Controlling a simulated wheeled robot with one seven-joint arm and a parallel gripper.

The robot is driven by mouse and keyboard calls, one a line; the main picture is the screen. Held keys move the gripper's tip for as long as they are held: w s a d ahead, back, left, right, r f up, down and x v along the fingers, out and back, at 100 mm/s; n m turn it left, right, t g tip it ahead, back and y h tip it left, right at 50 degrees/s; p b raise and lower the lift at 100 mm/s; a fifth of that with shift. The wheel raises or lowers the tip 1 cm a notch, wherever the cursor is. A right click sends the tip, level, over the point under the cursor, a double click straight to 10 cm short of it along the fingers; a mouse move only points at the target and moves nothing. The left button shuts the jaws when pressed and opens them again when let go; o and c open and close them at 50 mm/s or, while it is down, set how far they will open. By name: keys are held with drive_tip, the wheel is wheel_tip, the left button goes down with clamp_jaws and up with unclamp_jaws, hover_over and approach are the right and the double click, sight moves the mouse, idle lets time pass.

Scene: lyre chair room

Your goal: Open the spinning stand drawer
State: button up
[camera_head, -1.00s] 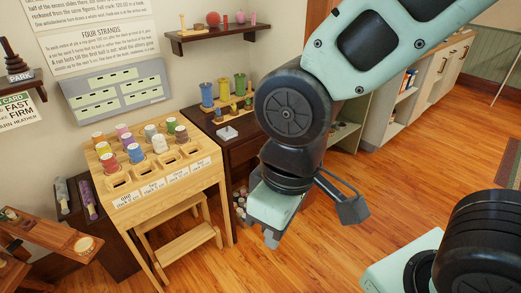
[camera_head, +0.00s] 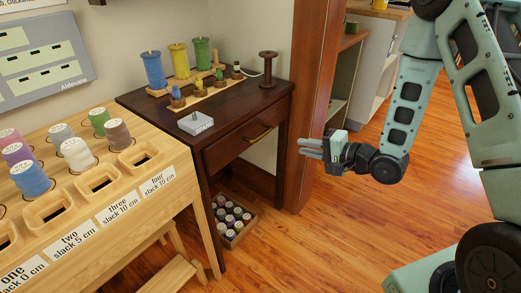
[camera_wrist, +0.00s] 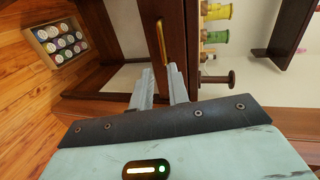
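The spinning stand is a dark wooden side table (camera_head: 140,99) in the middle of the head view. Its drawer (camera_head: 222,153) appears shut, with a long brass handle (camera_head: 261,134) across the front. My gripper (camera_head: 302,147) is to the right of the handle and apart from it, fingers pointing left. In the wrist view, turned sideways, the two fingers of my gripper (camera_wrist: 158,80) are spread with a gap between them and nothing held. The brass handle (camera_wrist: 161,43) shows beyond the fingertips, roughly in line with the gap, on the drawer front (camera_wrist: 172,20).
Blue, yellow and green spools (camera_head: 178,60), a dark wooden spool (camera_head: 268,68) and a small grey box (camera_head: 195,123) stand on top. A crate of spools (camera_head: 231,234) is on the floor below. A pale wooden rack (camera_head: 110,250) stands left, a brown post (camera_head: 313,100) behind.

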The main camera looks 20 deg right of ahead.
sight(262, 137)
drive_tip(key=shift+m, duration=0.3)
drive_tip(key=b+x, duration=0.2)
drive_tip(key=x, duration=1.5)
drive_tip(key=shift+w+d+r, duration=0.1)
drive_tip(key=shift+w+d, duration=0.05)
clamp_jaws()
